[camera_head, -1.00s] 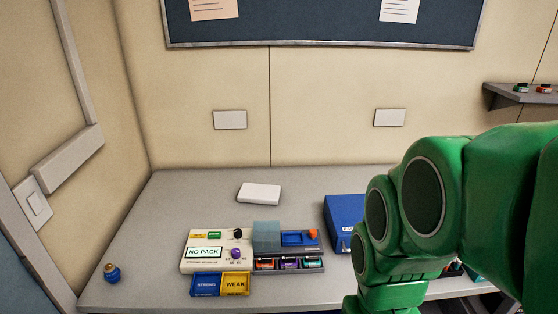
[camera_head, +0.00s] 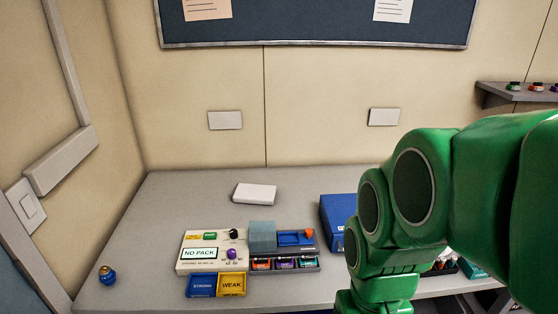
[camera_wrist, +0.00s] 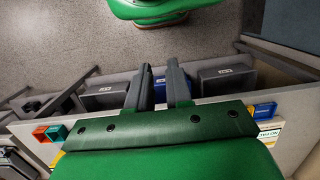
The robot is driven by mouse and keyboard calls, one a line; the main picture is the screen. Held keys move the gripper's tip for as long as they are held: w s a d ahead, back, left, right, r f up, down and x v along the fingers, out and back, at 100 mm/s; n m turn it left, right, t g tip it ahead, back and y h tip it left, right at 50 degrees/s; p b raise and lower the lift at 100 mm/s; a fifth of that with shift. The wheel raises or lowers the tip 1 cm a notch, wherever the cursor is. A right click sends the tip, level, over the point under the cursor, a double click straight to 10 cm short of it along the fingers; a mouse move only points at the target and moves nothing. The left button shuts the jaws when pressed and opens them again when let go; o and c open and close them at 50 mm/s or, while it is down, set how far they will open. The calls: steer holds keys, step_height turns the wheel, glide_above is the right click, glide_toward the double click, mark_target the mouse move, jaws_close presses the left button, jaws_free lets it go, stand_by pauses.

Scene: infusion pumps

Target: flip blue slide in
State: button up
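The pump unit (camera_head: 210,254) sits on the grey table, with a white panel reading "NO PACK", a black knob (camera_head: 234,234) and a purple knob (camera_head: 232,254). On its right part is a blue piece (camera_head: 293,239) that may be the blue slide, between a grey-blue block (camera_head: 262,235) and an orange knob (camera_head: 309,232). Below them is a row of small coloured cartridges (camera_head: 286,264). My gripper (camera_wrist: 160,82) shows in the wrist view with its two fingers apart and nothing between them. It is hidden in the head view, where my green arm is to the right of the unit.
Blue "STRONG" (camera_head: 202,286) and yellow "WEAK" (camera_head: 232,285) trays lie at the unit's front. A blue box (camera_head: 337,222) stands right of it, partly behind my arm. A white block (camera_head: 255,193) lies behind. The table's left part is mostly clear.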

steer(key=w+a+y, duration=0.1)
steer(key=w, duration=0.2)
steer(key=w+a+r+n+y, duration=0.1)
steer(key=w+a, duration=0.1)
steer(key=w, duration=0.2)
steer(key=w+a+r, duration=0.1)
steer(key=w, duration=0.3)
steer(key=shift+w+a+y, duration=0.15)
steer(key=shift+y, duration=0.25)
jaws_close()
steer(key=w+y, duration=0.3)
steer(key=w, duration=1)
steer(key=w+d+f+m+t+y, duration=0.1)
steer(key=w+d+f, duration=0.2)
steer(key=w+d, duration=0.1)
steer(key=w+d+f+m+t+y, duration=0.1)
steer(key=w+d+f, duration=0.2)
steer(key=w+d, duration=0.2)
steer(key=w+d+f+m+t+y, duration=0.1)
steer(key=w+d+f, duration=0.2)
steer(key=w+d, duration=0.2)
steer(key=shift+w+f, duration=0.2)
steer(key=shift+w, duration=0.4)
steer(key=shift+w+f, duration=0.2)
steer(key=shift+w, duration=0.4)
steer(key=shift+w+d+f+t, duration=0.2)
steer(key=shift+d+f+t, duration=0.15)
steer(key=shift+d, duration=0.2)
